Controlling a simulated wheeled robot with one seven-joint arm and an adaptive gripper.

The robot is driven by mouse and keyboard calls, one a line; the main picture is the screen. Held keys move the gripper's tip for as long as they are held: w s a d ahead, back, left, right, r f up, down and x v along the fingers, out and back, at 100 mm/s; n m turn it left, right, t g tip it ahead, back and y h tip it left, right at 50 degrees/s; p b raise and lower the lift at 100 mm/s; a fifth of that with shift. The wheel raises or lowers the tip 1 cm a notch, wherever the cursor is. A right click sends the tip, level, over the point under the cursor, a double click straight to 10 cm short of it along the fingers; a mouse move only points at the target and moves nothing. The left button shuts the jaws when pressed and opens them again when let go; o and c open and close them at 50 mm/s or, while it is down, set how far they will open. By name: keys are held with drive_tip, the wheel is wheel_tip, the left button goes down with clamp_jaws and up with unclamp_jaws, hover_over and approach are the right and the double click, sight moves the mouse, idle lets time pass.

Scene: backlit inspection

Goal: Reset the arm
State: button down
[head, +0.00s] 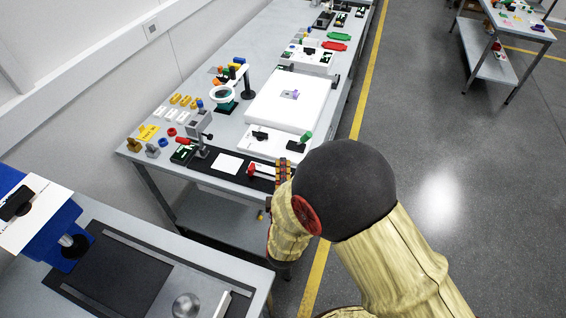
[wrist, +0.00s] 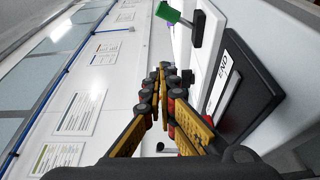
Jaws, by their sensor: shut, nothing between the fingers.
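My gripper (wrist: 162,85) is shut and empty in the wrist view, its yellow and black fingers meeting at the tips. In the head view the gripper (head: 283,172) shows small at the near right corner of the long inspection table (head: 225,190). My arm, in a pale yellow cover with a dark joint, reaches up from the lower right and hides part of the table's right edge. In the wrist view the picture is turned on its side, with a white wall behind the fingers. I cannot tell whether the fingers touch anything.
A white light panel (head: 285,100) lies mid-table. A magnifier (head: 222,95) and several small coloured parts stand left of it. A green-ended item (head: 305,138) sits near the gripper; a green block (wrist: 168,12) shows in the wrist view. A grey bench (head: 255,290) stands nearer.

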idle(0.3)
drive_tip(key=shift+w+r, duration=0.25)
drive_tip(key=s+d+r+m+g+y, duration=0.25)
drive_tip(key=r+m+g, duration=0.45)
drive_tip(key=r, duration=0.4)
drive_tip(key=s+d+r+m+g, duration=0.1)
drive_tip(key=s+d+m+g, duration=0.1)
drive_tip(key=s, duration=0.6)
drive_tip(key=s+d+r+m+g+h, duration=0.1)
drive_tip(key=s+d+r+m, duration=0.1)
drive_tip(key=s+d+m, duration=0.2)
drive_tip(key=s+d+r+m+g, duration=0.2)
drive_tip(key=s+d+m, duration=0.2)
drive_tip(key=s+d, duration=0.3)
drive_tip(key=s, duration=0.5)
drive_tip(key=shift+s+d+g, duration=0.3)
drive_tip(key=shift+s+d, duration=0.1)
